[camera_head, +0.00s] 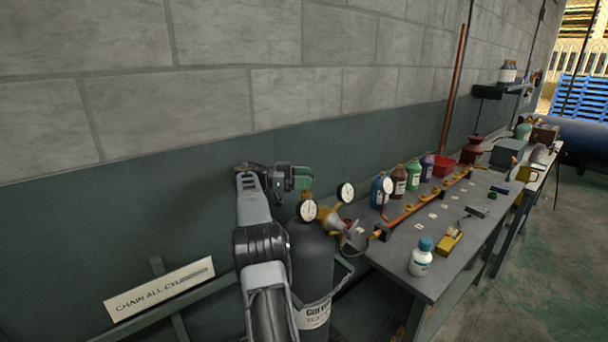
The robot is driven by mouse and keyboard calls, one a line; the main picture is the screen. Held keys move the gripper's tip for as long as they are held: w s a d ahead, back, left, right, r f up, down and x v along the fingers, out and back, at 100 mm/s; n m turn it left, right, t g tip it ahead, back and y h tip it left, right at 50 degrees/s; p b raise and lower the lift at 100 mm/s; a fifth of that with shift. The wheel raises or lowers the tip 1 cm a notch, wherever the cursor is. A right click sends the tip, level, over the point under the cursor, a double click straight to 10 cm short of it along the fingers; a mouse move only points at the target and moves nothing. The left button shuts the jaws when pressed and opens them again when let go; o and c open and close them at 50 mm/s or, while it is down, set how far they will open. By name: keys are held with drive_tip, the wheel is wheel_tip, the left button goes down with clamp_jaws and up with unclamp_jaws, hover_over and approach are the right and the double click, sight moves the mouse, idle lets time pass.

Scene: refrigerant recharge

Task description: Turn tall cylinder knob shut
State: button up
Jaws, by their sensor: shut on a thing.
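The tall cylinder (311,262) is dark grey with a white label near its lower part, and it stands upright against the wall at the left end of the bench. A brass valve and regulator (330,220) with two round white gauges (308,210) sit at its top. My gripper (303,178) is at the top of the cylinder, just above the valve. It is shut on the cylinder's knob, which is mostly hidden by the fingers; a bit of green shows there. How far the knob is turned cannot be seen.
The grey bench (437,268) runs away to the right. It holds a copper manifold pipe (425,205), several coloured bottles (413,172), a white bottle with a teal cap (421,258) and a yellow tool (449,240). A sign (160,288) hangs at the lower left.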

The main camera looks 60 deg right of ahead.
idle(0.3)
drive_tip(key=o, duration=0.9)
drive_tip(key=r, duration=0.3)
drive_tip(key=shift+s+a+r+b, duration=0.15)
drive_tip(key=shift+a+r+b, duration=0.05)
drive_tip(key=shift+r+b, duration=0.15)
drive_tip(key=s+a+r+b, duration=0.2)
drive_tip(key=a+r, duration=0.1)
drive_tip(key=s+a+r+b, duration=0.1)
drive_tip(key=s+a+r, duration=0.2)
drive_tip(key=a, duration=0.1)
drive_tip(key=s+a+r+b, duration=0.2)
drive_tip(key=s+a+r, duration=0.1)
drive_tip(key=a, duration=0.1)
drive_tip(key=shift+r+b, duration=0.15)
drive_tip(key=shift+b, duration=0.15)
